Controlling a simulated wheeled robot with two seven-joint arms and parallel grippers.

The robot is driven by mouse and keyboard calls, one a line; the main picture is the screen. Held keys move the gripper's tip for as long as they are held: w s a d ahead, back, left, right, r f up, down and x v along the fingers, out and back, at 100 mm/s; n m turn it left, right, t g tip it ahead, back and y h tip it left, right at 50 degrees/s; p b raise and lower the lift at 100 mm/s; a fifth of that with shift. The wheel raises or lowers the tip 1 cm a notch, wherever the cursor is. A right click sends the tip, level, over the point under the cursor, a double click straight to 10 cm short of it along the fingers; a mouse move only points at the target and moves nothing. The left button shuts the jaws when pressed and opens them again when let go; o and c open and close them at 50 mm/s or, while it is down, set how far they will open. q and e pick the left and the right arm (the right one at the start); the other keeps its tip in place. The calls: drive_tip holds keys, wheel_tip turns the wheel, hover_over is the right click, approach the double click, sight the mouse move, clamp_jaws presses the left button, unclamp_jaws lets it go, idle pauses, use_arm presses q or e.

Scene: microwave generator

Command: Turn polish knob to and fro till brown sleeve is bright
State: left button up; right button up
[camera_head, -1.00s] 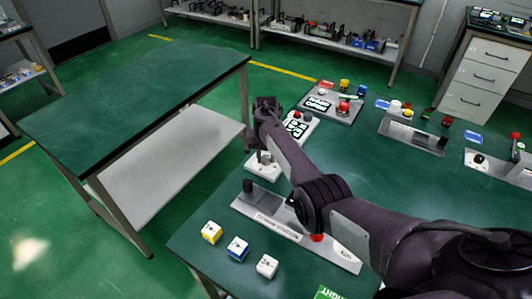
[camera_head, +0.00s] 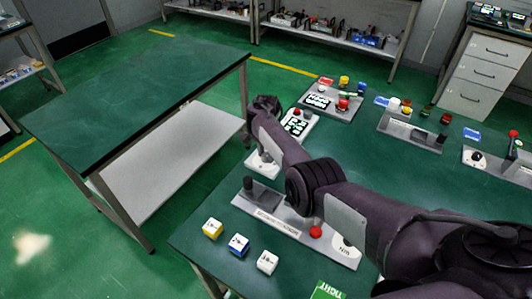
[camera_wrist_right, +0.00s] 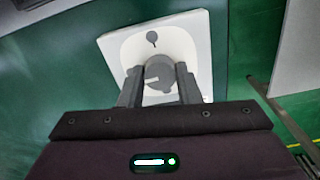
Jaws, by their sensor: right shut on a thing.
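My right gripper (camera_wrist_right: 158,84) is shut on a round grey knob (camera_wrist_right: 158,70), one finger on each side of it in the right wrist view. The knob has a pale line mark and sits on a white base plate (camera_wrist_right: 112,45) with a dark drop-shaped mark beyond it. In the head view my right arm reaches to the table's left side, its end near a white base (camera_head: 262,166); the fingertips there are mostly hidden by the arm. I cannot pick out a brown sleeve for certain. My left gripper is not in view.
A grey panel (camera_head: 275,226) with a dark post and red button lies nearer. A keypad panel (camera_head: 297,124) and more button panels stand beyond. Another green table (camera_head: 130,90) stands left, across a floor gap.

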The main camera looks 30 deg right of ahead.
drive_tip(key=shift+m, duration=0.3)
drive_tip(key=o, duration=1)
drive_tip(key=shift+c, duration=0.2)
drive_tip(key=shift+r, duration=0.1)
wheel_tip(320, 180, up, 8)
drive_tip(key=shift+f+p, duration=0.2)
drive_tip(key=shift+p, duration=0.3)
